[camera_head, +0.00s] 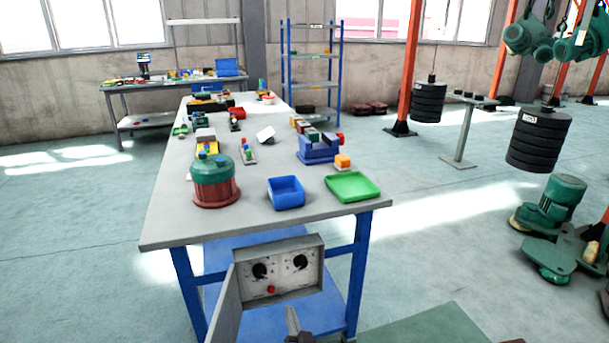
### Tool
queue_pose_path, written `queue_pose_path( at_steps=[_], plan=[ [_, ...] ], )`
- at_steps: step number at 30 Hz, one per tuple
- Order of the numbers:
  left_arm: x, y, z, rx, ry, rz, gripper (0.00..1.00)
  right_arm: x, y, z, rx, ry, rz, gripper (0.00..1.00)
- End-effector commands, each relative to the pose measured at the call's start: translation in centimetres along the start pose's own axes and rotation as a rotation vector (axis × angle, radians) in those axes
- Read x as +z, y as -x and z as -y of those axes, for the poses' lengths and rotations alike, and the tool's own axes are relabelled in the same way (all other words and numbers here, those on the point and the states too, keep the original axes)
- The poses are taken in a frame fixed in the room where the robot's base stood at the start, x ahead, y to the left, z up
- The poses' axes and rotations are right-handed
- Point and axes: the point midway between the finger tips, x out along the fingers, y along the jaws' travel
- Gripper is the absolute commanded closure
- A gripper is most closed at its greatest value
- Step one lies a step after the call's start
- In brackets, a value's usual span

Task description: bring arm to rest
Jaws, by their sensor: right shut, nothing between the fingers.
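My right gripper (293,322) shows at the bottom edge of the head view, in front of the control box. Its fingers are shut with nothing between them, and the rest of the arm is cut off by the frame. A grey control box (280,270) with two black dials and a red button hangs below the near edge of the workbench (240,228), its door swung open to the left. I cannot tell whether the gripper touches the box. My left gripper is not in view.
On the bench are a green and red round housing (214,184), a blue bin (286,193), a green tray (352,186) and several small parts. The floor left of the bench is clear.

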Motion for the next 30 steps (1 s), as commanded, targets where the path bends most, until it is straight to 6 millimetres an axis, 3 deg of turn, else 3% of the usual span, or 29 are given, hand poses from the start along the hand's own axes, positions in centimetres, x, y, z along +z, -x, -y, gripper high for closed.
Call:
queue_pose_path(
  at_steps=[3, 8, 14, 24, 30],
  plan=[
    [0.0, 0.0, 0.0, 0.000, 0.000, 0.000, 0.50, -2.6, 2.3, -1.1, 0.051, 0.058, 0.117, 1.00],
    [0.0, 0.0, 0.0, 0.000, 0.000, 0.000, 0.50, -4.8, 6.5, -2.7, 0.121, 0.125, 0.278, 1.00],
    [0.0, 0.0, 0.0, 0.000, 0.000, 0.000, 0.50, -6.3, 13.9, -5.1, 0.219, 0.196, 0.483, 1.00],
    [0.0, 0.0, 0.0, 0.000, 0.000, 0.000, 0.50, -5.9, 29.3, -8.8, 0.394, 0.272, 0.822, 1.00],
    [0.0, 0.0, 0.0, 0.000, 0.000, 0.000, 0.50, -4.8, 36.6, -10.1, 0.475, 0.285, 0.971, 1.00]
  ],
)
